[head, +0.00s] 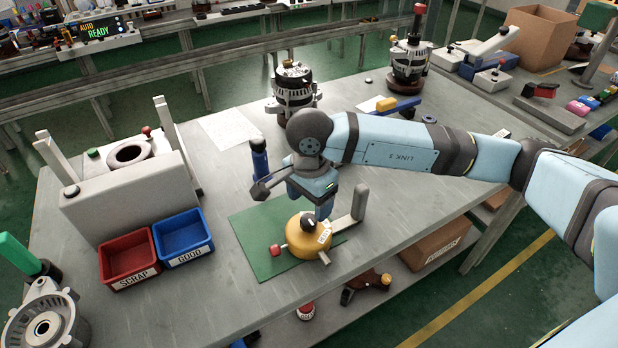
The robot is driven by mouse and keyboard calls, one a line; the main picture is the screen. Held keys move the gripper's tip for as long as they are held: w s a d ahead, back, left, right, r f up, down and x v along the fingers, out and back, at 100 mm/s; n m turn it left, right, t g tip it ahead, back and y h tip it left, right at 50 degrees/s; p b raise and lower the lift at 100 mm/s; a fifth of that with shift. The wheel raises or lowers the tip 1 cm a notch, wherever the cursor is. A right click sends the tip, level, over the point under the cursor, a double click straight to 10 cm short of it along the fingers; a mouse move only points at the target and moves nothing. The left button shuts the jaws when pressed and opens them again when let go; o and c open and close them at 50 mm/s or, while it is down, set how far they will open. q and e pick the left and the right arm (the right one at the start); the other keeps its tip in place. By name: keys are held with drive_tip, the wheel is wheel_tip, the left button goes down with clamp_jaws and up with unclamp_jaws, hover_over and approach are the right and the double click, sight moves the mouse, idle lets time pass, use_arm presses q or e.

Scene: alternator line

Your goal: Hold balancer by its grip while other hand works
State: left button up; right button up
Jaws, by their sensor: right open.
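A yellow round unit (299,238) with a white label and a black knob on top sits on a green mat (262,262); it appears to be the balancer. A red knob (275,249) is at its left side and a grey upright piece (360,203) stands at its right. My right gripper (320,212) is open, pointing down just above the yellow unit. The arm and wrist hide part of it, and I cannot tell whether the fingers touch it. A blue and black handle (259,155) stands left of the wrist. My left gripper is not in view.
A red SCRAP bin (114,280) and a blue GOOD bin (198,255) sit left of the mat, before a grey fixture (125,205). Alternators stand at the back (292,92) and back right (408,62). A housing (45,322) is at front left. Bare tabletop lies right of the mat.

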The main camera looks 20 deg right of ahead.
sight(309, 218)
wheel_tip(309, 218, down, 7)
drive_tip(key=shift+r, duration=0.2)
